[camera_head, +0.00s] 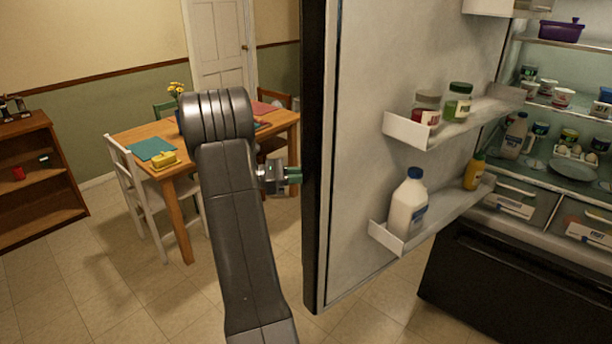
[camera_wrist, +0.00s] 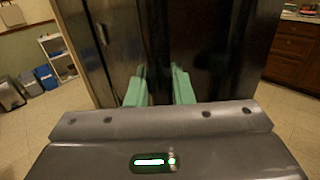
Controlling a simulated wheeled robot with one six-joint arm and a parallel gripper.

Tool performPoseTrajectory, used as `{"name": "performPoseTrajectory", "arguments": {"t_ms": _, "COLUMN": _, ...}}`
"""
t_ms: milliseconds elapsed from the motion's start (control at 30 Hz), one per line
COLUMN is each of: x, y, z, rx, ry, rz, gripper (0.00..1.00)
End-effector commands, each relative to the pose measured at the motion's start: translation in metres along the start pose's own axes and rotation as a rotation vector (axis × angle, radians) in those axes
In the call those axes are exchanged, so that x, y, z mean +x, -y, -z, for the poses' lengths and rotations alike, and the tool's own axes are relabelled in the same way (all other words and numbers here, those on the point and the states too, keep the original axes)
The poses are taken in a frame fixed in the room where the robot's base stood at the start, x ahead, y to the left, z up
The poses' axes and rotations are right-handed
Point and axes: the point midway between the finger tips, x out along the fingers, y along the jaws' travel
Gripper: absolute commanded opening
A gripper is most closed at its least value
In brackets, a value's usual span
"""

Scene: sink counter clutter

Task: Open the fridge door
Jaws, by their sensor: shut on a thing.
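The fridge door (camera_head: 365,130) stands wide open in the head view, swung out to the left, with its shelved inner side facing me. The fridge interior (camera_head: 570,130) shows at the right with lit shelves. My gripper (camera_head: 294,175) is at the outer side of the door, near its free edge. In the wrist view, the two green fingers (camera_wrist: 159,90) are close to the dark door front (camera_wrist: 205,40). The gripper is shut on the door's handle, which is dark and mostly hidden against the door front.
A milk jug (camera_head: 408,205), a yellow bottle (camera_head: 474,172) and jars (camera_head: 457,102) stand on the door shelves. A wooden table (camera_head: 190,180) with chairs is behind my arm at the left. A low bookcase (camera_head: 40,180) stands at far left. Tiled floor is clear in front.

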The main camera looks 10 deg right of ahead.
Motion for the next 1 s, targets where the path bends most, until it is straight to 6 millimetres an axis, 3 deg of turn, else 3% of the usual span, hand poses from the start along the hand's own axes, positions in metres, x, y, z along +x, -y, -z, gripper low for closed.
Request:
{"name": "performPoseTrajectory", "arguments": {"t_ms": 367, "x": 0.000, "y": 0.000, "z": 0.002, "rx": -0.003, "ry": -0.002, "rz": 0.001, "gripper": 0.00}}
{"name": "performPoseTrajectory", "arguments": {"t_ms": 400, "x": 0.000, "y": 0.000, "z": 0.002, "rx": -0.003, "ry": -0.002, "rz": 0.001, "gripper": 0.25}}
{"name": "performPoseTrajectory", "arguments": {"t_ms": 500, "x": 0.000, "y": 0.000, "z": 0.002, "rx": -0.003, "ry": -0.002, "rz": 0.001, "gripper": 0.40}}
{"name": "performPoseTrajectory", "arguments": {"t_ms": 833, "x": -0.004, "y": 0.000, "z": 0.001, "rx": -0.001, "ry": -0.001, "rz": 0.000, "gripper": 0.40}}
{"name": "performPoseTrajectory", "arguments": {"t_ms": 1000, "x": -0.027, "y": -0.001, "z": 0.003, "rx": 0.000, "ry": -0.001, "rz": -0.004, "gripper": 0.40}}
